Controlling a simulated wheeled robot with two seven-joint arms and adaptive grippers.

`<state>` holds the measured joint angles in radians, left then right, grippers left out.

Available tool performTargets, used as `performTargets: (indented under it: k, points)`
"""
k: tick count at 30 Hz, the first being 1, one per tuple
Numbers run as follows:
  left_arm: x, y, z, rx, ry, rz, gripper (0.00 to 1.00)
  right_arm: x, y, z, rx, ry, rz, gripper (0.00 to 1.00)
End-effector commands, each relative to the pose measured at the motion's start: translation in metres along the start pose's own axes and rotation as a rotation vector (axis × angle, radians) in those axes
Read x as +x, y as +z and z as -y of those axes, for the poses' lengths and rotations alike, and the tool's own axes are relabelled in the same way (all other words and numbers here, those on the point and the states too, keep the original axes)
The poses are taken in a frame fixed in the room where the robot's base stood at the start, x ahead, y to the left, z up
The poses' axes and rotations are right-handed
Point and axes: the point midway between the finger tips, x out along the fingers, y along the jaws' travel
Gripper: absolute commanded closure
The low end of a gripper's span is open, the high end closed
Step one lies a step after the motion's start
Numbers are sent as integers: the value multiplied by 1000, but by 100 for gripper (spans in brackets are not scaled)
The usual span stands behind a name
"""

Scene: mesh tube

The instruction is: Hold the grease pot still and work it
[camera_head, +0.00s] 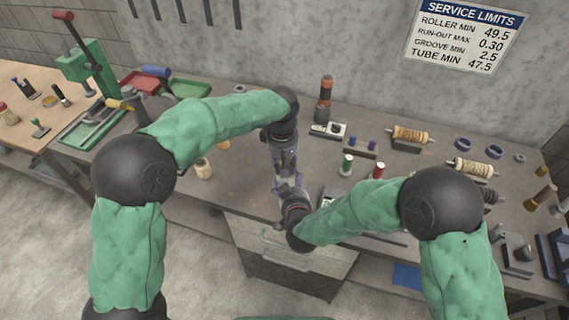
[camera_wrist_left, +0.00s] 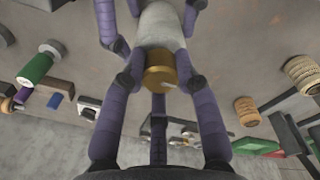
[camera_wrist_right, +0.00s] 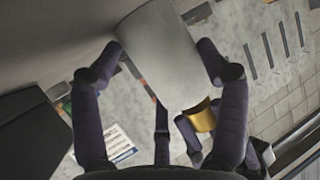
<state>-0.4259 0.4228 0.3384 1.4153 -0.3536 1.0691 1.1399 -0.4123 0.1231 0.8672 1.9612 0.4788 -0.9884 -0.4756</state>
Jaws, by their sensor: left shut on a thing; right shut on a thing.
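The grease pot shows in the left wrist view as a pale grey cylinder (camera_wrist_left: 162,28) with a brass-coloured end (camera_wrist_left: 160,72) and a small pin on it. My left gripper (camera_head: 286,170) has its purple fingers shut around the brass end. My right gripper (camera_head: 290,188) is shut on the grey body (camera_wrist_right: 160,55), which lies between its fingers in the right wrist view. The brass end (camera_wrist_right: 203,118) shows there beside a finger of my left gripper. In the head view the grippers meet over the bench and mostly hide the pot.
A dark red-banded cylinder (camera_head: 325,95) stands behind. A green press (camera_head: 88,65) stands at the left.

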Motion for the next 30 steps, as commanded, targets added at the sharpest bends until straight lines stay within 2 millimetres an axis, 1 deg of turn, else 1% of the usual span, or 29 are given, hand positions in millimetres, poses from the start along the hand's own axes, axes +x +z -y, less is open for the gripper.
performTargets:
  k: [1, 30]
  points:
    - [0, -2, 1, 41, 2, -2, 100, 0, 3, -1, 2, 3, 6, 71]
    - [0, -3, 1, 960, 48, 10, 100, 0, 3, -1, 2, 3, 6, 71]
